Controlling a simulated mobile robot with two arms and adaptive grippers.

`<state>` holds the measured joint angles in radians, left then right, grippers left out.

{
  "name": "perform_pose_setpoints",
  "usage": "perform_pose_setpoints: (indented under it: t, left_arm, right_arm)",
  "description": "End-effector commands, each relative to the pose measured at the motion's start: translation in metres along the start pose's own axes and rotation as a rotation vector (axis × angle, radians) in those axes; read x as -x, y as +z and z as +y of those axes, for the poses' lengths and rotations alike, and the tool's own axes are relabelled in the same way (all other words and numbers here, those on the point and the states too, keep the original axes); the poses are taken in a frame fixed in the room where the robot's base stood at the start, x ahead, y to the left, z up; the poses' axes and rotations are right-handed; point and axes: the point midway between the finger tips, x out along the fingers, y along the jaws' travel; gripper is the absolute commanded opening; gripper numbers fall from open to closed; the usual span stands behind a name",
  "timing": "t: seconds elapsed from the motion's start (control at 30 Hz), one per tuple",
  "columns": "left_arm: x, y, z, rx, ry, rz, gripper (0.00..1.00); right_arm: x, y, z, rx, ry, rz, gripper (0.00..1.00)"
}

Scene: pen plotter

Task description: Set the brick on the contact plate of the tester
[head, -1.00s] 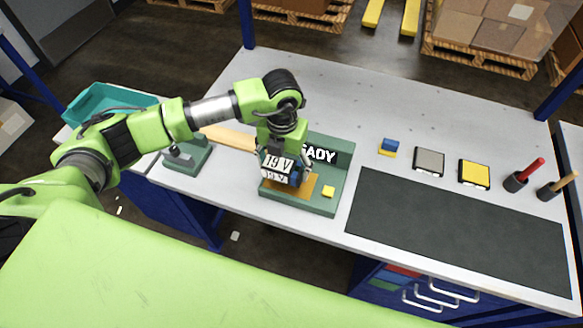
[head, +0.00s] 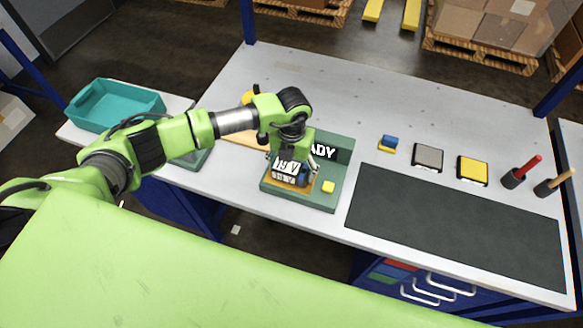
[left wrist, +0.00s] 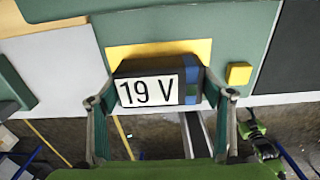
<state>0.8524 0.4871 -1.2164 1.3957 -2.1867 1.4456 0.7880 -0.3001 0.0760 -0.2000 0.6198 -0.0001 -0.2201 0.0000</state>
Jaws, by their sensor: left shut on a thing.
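My left gripper (head: 294,178) is shut on the brick (head: 287,172), a dark block with a white "19 V" label and a blue end. In the left wrist view the brick (left wrist: 160,88) sits between both fingers, label facing the camera.
A dark mat (head: 450,230) lies right of the tester. Behind it are a small blue and yellow block (head: 389,143), a grey pad (head: 428,157), a yellow pad (head: 472,168) and two cups with handled tools. A teal bin (head: 115,105) stands at the left. The table's back is clear.

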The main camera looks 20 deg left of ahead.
Motion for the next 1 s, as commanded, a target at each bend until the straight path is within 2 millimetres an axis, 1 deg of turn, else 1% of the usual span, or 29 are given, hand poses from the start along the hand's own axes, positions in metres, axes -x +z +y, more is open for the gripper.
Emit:
perform_pose_setpoints:
  t: [0.03, 0.07, 0.1, 0.4, 0.5, 0.57, 0.67, 0.9, 1.0]
  left_arm:
    - [-0.001, 0.000, 0.000, 0.000, 0.000, 0.000, 0.80]
    - [-0.001, 0.000, 0.000, 0.000, 0.000, 0.000, 0.88]
    - [-0.001, 0.000, 0.000, 0.000, 0.000, 0.000, 0.89]
    - [0.000, 0.000, 0.000, 0.000, 0.000, 0.000, 0.89]
    - [0.005, 0.000, 0.000, 0.000, 0.000, 0.000, 0.89]
    - [0.009, 0.001, 0.000, 0.000, -0.001, -0.002, 0.89]
    - [0.026, 0.002, 0.001, -0.001, 0.000, -0.005, 0.89]
    - [0.078, 0.002, 0.000, 0.000, -0.001, -0.005, 0.89]
    - [0.096, 0.001, 0.000, -0.001, 0.000, -0.004, 0.89]
  right_arm:
    - [-0.001, 0.000, -0.001, 0.000, -0.002, 0.001, 0.57]
    - [-0.001, -0.001, -0.002, 0.000, -0.002, 0.001, 0.57]
    - [-0.001, -0.001, -0.002, 0.001, -0.002, 0.001, 0.57]
    - [0.000, -0.001, -0.001, 0.001, -0.001, 0.001, 0.57]
    - [0.005, -0.001, 0.000, 0.002, 0.000, 0.000, 0.57]
    - [0.000, 0.000, 0.001, 0.002, 0.001, 0.000, 0.57]
    - [-0.005, 0.001, 0.003, 0.003, 0.003, 0.000, 0.57]
    - [-0.018, 0.002, 0.005, 0.003, 0.006, 0.000, 0.57]
    - [-0.022, 0.003, 0.005, 0.002, 0.006, 0.000, 0.57]
